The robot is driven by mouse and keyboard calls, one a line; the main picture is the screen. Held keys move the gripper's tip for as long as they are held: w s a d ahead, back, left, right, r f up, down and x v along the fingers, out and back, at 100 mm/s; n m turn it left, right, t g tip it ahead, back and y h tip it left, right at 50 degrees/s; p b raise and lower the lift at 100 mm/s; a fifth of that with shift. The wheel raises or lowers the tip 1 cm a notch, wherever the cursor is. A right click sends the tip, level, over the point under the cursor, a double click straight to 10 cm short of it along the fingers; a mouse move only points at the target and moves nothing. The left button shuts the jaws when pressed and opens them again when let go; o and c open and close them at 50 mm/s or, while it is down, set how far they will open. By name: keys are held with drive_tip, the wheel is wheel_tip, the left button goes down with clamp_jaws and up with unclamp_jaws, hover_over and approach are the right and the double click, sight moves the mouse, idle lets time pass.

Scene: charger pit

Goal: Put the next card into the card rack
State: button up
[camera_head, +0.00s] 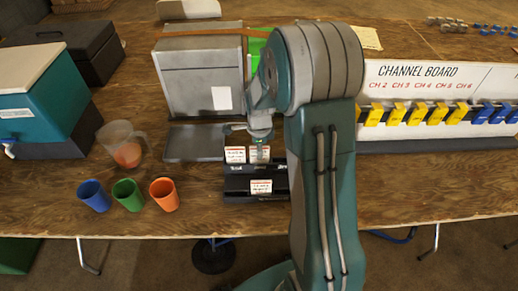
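The black card rack (235,184) stands on the wooden table, in front of the metal tray. A small white card with red print (235,154) stands upright at the back left of the rack. A second similar card (260,151) is beside it on the right, directly below my gripper (259,142). A third card (261,187) is at the front of the rack, right of its middle. My gripper points down over the back of the rack. Its fingertips are small here, and I cannot tell whether they hold the second card. My arm hides the rack's right side.
Blue (93,195), green (128,195) and orange (164,195) cups stand left of the rack, with a clear pitcher (122,143) behind them. A grey metal box (200,75) stands behind. The channel board (430,85) with yellow and blue clips is at right.

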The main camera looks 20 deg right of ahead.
wheel_tip(320, 180, up, 12)
idle(0.7)
idle(0.4)
